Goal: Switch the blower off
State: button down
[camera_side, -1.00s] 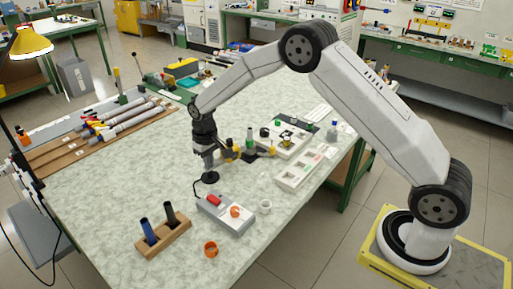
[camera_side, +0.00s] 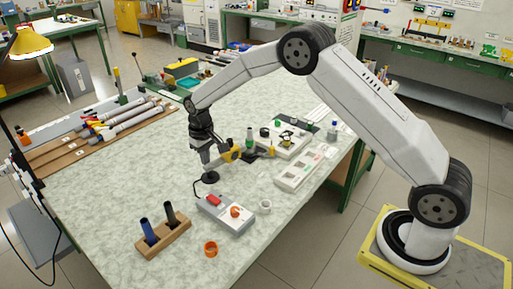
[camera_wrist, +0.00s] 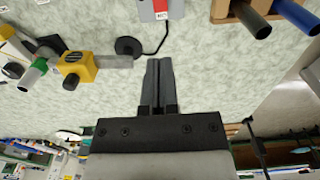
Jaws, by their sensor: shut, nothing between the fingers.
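I cannot tell from the frames whether the switch is on or off. My gripper (camera_side: 206,168) is shut and empty, pointing down close to the disc, behind the box. Its fingers (camera_wrist: 159,62) are together in the wrist view.
A wooden holder (camera_side: 163,238) with a blue and a dark rod stands front left. An orange ring (camera_side: 210,249) and a white cup (camera_side: 265,206) are near the box. A yellow block (camera_wrist: 75,65) is beside my gripper. White trays (camera_side: 299,168) lie to the right.

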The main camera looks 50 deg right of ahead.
aim_at(214, 198)
jog(key=shift+f, duration=0.15)
notch_tip(214, 198, down, 14)
jog(key=shift+r, duration=0.15)
dwell(0.8)
dwell(0.4)
jog(key=shift+f, duration=0.25)
jog(key=shift+s, duration=0.15)
jog(key=shift+s+r, duration=0.25)
jog(key=shift+s, duration=0.25)
jog(key=shift+r, duration=0.2)
